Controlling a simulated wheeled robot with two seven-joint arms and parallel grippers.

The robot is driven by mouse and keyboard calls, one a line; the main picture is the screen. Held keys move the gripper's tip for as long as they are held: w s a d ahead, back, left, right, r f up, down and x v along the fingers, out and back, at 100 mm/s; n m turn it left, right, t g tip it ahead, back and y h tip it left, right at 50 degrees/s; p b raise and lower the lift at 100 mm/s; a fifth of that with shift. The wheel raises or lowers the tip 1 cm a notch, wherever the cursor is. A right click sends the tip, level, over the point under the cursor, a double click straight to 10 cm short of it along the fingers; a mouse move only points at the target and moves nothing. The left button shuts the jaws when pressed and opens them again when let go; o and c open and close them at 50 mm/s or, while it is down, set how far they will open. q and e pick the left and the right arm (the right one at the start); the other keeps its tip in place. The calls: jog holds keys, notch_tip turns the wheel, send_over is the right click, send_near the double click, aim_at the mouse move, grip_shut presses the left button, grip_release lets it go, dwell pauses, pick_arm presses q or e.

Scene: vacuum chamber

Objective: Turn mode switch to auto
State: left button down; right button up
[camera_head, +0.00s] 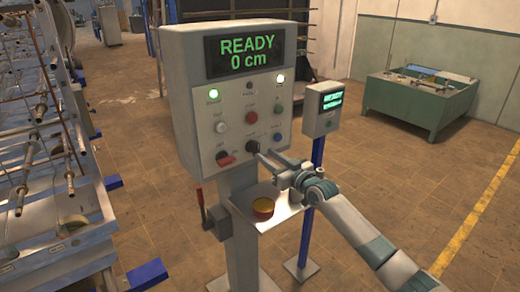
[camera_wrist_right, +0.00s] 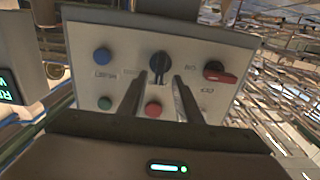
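The mode switch, apparently the black rotary knob (camera_head: 252,147), is on the lower middle of the grey control panel (camera_head: 237,108). In the right wrist view the knob (camera_wrist_right: 158,66) points along the picture's vertical. My right gripper (camera_head: 265,158) is at the panel front, just right of the knob in the head view. In the wrist view its two fingers (camera_wrist_right: 159,80) are apart, with the knob between and just beyond the tips. I cannot tell whether they touch it. The small print around the knob is unreadable. My left gripper is out of view.
A red-handled switch (camera_head: 226,160) sits left of the knob, a red button (camera_head: 251,117) above it. The display (camera_head: 244,50) reads READY, 0 cm. A shelf (camera_head: 272,212) with a red-yellow button (camera_head: 263,208) juts out below. A small terminal (camera_head: 322,109) stands right.

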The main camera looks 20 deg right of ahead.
aim_at(259, 150)
jog(key=shift+x, duration=2.4)
grip_shut()
